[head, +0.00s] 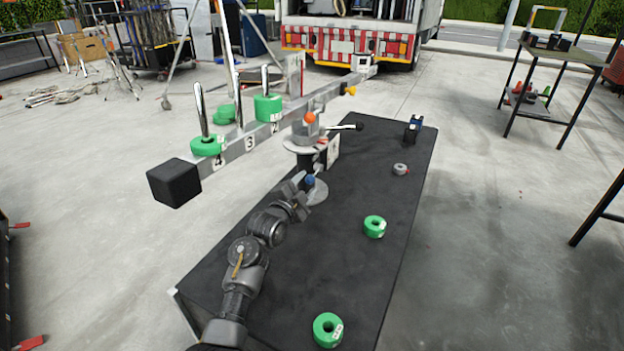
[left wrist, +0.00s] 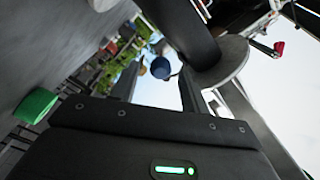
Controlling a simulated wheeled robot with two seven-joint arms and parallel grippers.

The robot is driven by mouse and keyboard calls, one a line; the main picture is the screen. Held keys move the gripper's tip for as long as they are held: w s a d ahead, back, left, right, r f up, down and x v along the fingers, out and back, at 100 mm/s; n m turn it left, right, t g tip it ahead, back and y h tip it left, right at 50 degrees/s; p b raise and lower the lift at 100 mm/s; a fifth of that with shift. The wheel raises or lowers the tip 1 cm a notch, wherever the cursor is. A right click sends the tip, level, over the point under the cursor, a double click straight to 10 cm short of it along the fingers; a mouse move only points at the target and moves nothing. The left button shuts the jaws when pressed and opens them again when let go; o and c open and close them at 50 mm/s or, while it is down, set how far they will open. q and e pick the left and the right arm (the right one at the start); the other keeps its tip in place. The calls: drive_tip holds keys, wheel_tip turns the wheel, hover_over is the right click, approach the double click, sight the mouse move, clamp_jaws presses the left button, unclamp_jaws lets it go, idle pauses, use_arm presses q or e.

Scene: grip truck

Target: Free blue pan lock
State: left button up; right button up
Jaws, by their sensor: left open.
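The blue pan lock knob (head: 310,181) sits low on the grey column of the pan head (head: 305,160), above its round base. My left gripper (head: 299,192) is open and close beside the knob, reaching in from the lower left. In the left wrist view the blue knob (left wrist: 160,68) shows between and beyond the two open fingers (left wrist: 158,86). It looks apart from both fingers, though the exact gap is hard to tell. My right gripper is not in view.
A long beam (head: 250,140) with green weights (head: 267,108) and a black end block (head: 174,182) spans above left. An orange knob (head: 310,118) tops the head.

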use_arm(q)
drive_tip(key=shift+b+x, duration=0.35)
drive_tip(key=shift+x, duration=2.05)
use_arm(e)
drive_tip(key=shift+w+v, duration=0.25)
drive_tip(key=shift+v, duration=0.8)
use_arm(q)
drive_tip(key=shift+c, duration=0.2)
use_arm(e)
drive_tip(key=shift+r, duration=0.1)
use_arm(q)
clamp_jaws()
